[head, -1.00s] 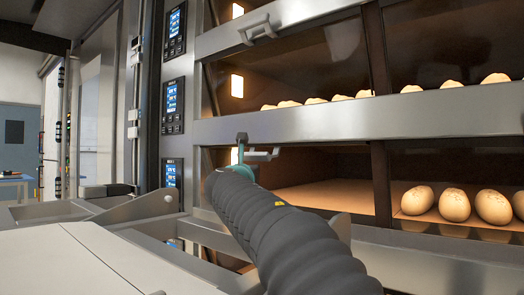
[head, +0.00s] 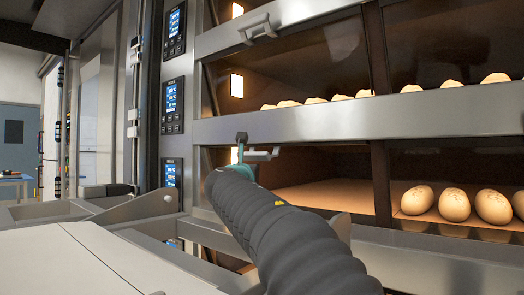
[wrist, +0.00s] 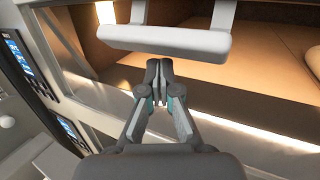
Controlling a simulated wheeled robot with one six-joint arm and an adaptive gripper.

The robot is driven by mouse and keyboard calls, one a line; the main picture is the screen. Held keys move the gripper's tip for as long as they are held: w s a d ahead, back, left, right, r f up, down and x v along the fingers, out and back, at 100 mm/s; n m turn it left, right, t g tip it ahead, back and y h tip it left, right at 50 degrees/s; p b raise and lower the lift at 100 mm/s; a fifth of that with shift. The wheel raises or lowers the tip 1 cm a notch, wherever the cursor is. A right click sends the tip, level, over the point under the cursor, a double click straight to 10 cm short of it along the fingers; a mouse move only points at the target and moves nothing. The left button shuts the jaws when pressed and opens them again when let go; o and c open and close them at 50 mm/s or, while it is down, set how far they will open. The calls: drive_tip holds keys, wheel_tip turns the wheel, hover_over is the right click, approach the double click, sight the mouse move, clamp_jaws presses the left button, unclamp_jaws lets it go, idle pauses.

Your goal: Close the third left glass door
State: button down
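A metal door handle (head: 264,155) shows just below the wide steel bar (head: 350,122), in front of the lower left oven chamber. In the wrist view the same pale handle (wrist: 165,42) spans the top of the picture. My gripper (wrist: 157,68) has its two fingers drawn together, with nothing seen between them. Its fingertips are close below the handle in that view; I cannot tell whether they touch it. In the head view my arm hides most of the gripper (head: 242,150). The chamber (head: 325,195) behind the handle looks empty and lit. How far the door is open is unclear.
Loaves (head: 455,204) lie in the chamber to the right, and more loaves (head: 340,97) in the deck above. Another handle (head: 258,28) sits on the upper door. Control panels (head: 172,105) line the oven's left side. A post (head: 378,185) divides the chambers.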

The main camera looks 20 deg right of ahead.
sight(253, 157)
drive_tip(key=shift+a+r+p, duration=0.1)
drive_tip(key=shift+r+p, duration=0.25)
drive_tip(key=shift+r, duration=0.9)
drive_tip(key=shift+s+r, duration=0.15)
drive_tip(key=shift+r, duration=1.4)
drive_tip(key=f+b+v, duration=0.1)
drive_tip(key=b+v, duration=0.2)
drive_tip(key=v, duration=0.4)
